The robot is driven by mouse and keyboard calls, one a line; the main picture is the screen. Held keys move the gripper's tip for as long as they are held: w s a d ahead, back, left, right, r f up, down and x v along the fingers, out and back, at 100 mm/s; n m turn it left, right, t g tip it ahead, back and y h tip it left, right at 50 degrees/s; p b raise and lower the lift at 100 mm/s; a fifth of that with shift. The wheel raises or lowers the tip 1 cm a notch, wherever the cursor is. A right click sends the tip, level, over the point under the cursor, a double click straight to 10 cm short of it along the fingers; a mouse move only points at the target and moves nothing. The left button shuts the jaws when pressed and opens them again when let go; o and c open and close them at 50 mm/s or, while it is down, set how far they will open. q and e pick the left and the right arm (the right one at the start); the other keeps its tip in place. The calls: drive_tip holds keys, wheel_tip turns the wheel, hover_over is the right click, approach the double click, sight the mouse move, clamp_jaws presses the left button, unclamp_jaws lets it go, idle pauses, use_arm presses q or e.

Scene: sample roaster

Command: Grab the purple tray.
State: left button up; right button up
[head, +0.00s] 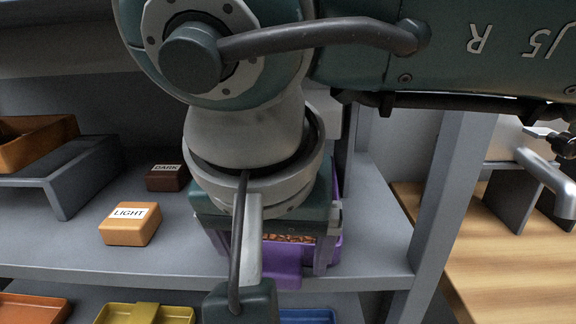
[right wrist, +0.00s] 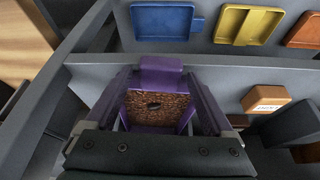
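The purple tray (head: 282,262) sits on the grey shelf, with brown beans inside and a tab at its front. It also shows in the right wrist view (right wrist: 160,72), where a small dark oval lies on the beans. My right gripper (head: 278,268) reaches down over the tray, and its arm hides much of it in the head view. In the right wrist view the fingers of the right gripper (right wrist: 158,88) are wide apart, one toward each side of the tray. No firm hold shows. My left gripper is not in view.
A LIGHT block (head: 130,224) and a DARK block (head: 168,178) stand left of the tray. An orange tray (head: 35,140) rests on a grey stand. Blue (head: 306,316), yellow (head: 145,313) and orange trays lie lower. A grey post (head: 440,205) stands to the right.

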clamp_jaws()
idle(0.5)
